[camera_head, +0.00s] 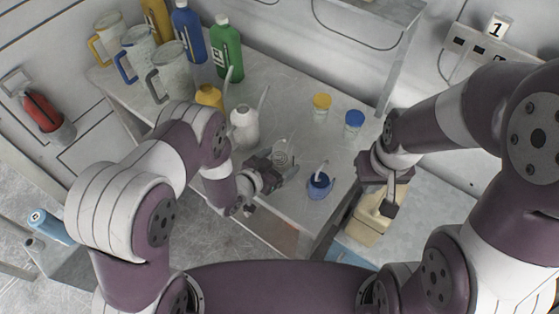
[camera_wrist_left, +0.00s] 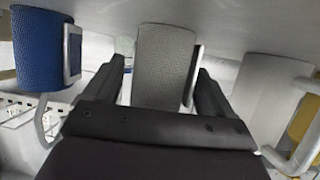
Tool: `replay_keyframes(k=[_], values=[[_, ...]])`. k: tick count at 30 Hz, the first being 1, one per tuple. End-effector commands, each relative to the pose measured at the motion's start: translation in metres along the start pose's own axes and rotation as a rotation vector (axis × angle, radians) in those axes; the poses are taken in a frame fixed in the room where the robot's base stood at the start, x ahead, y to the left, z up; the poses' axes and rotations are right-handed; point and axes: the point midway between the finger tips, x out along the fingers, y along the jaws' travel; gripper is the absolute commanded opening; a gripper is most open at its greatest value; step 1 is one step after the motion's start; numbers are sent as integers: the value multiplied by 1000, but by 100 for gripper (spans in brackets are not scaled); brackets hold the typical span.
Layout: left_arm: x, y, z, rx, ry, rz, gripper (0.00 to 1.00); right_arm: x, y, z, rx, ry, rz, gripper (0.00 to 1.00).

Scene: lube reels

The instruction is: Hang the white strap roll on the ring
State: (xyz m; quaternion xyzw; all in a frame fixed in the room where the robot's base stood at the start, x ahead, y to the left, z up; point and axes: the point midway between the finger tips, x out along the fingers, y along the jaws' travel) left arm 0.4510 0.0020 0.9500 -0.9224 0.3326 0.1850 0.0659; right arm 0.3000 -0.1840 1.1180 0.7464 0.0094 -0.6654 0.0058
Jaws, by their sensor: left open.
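My left gripper (camera_head: 284,172) is open over the table (camera_head: 262,205). In the left wrist view its fingers stand either side of a pale grey textured piece (camera_wrist_left: 163,66); contact cannot be told. A white piece with a thin upright tail (camera_head: 245,128) stands left of this gripper; it also shows in the left wrist view (camera_wrist_left: 265,100). A blue piece (camera_head: 319,187) stands right of the gripper. I cannot tell surely which pale piece is the strap roll, and no ring is clearly made out. My right gripper (camera_head: 388,200) hangs beyond the table's right end, apart from these; its finger gap is unclear.
A yellow piece (camera_head: 208,97) stands behind the white one. Yellow-lidded (camera_head: 321,106) and blue-lidded (camera_head: 354,122) jars stand at the back right. Jugs (camera_head: 172,72) and blue (camera_head: 187,35) and green (camera_head: 226,50) bottles crowd the far left. A beige container (camera_head: 368,222) stands below the right gripper.

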Motion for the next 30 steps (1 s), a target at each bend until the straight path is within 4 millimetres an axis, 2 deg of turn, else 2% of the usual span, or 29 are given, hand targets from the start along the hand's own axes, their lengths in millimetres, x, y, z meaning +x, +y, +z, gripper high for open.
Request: replay_keyframes(k=[7,12,13,23,26,30], values=[[4,0,1,0,-1,-1,84,0,0,0,0,0,0,0],[4,0,1,0,-1,-1,29,0,0,0,0,0,0,0],[4,0,1,0,-1,-1,21,0,0,0,0,0,0,0],[1,-1,-6,1,0,-1,21,0,0,0,0,0,0,0],[-4,-1,-21,3,4,-1,21,1,0,0,0,0,0,0],[-18,-1,-54,3,5,-1,21,3,0,0,0,0,0,0]])
